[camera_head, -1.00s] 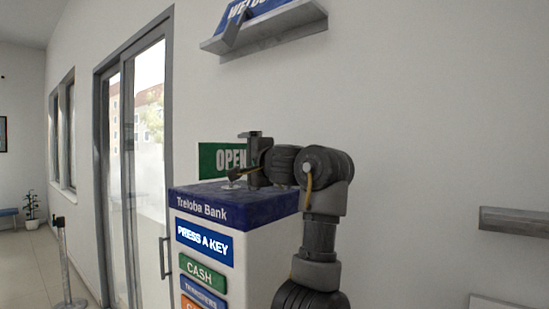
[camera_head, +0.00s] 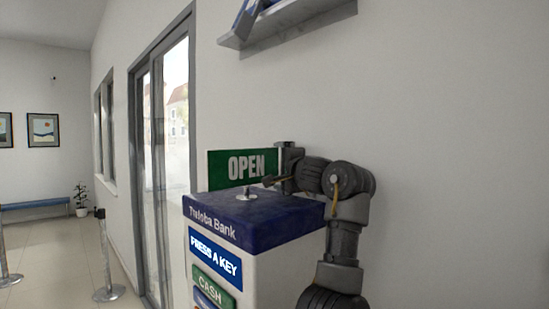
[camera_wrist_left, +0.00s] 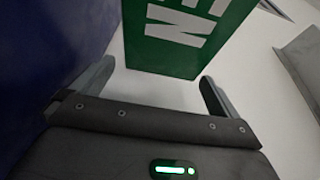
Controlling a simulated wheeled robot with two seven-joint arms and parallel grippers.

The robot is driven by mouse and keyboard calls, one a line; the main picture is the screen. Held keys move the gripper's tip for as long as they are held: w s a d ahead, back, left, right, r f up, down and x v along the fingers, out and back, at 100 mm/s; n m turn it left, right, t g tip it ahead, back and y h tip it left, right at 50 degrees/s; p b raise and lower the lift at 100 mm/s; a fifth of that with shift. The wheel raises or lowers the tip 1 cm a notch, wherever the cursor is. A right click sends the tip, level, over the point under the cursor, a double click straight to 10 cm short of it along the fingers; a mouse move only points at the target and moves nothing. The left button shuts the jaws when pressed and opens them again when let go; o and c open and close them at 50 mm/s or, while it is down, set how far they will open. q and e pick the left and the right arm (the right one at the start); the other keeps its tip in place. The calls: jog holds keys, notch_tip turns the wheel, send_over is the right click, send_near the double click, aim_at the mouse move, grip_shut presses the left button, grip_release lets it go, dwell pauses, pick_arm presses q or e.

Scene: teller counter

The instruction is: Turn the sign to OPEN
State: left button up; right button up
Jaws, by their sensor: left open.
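The green sign (camera_head: 229,168) stands upright at the back of the kiosk's blue top, against the white wall. Its white letters read OPEN and face the head camera. My left gripper (camera_head: 275,181) is at the sign's right edge, just above the kiosk top. In the left wrist view, the sign (camera_wrist_left: 185,40) shows ahead of the two spread fingers of my left gripper (camera_wrist_left: 155,88), with nothing held between them. I cannot tell whether a finger touches the sign. My right gripper is not in view.
The kiosk (camera_head: 255,222), labelled with a bank name and PRESS A KEY, stands below the sign. A small silver piece (camera_head: 246,194) sits on its top. A wall shelf (camera_head: 290,22) hangs above. Glass doors (camera_head: 167,150) and a barrier post (camera_head: 105,260) are at left.

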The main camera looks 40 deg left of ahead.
aim_at(274, 165)
pick_arm(q)
jog(key=p+x, duration=0.1)
jog(key=x, duration=0.1)
jog(key=shift+a+r, duration=0.2)
jog(key=shift+a, duration=0.2)
jog(key=shift+s+a+r, duration=0.1)
jog(key=shift+a, duration=0.2)
jog(key=shift+s+a, duration=0.1)
jog(key=shift+a, duration=0.05)
jog(key=shift+w, duration=0.3)
jog(key=shift+f, duration=0.2)
jog(key=c, duration=1.1)
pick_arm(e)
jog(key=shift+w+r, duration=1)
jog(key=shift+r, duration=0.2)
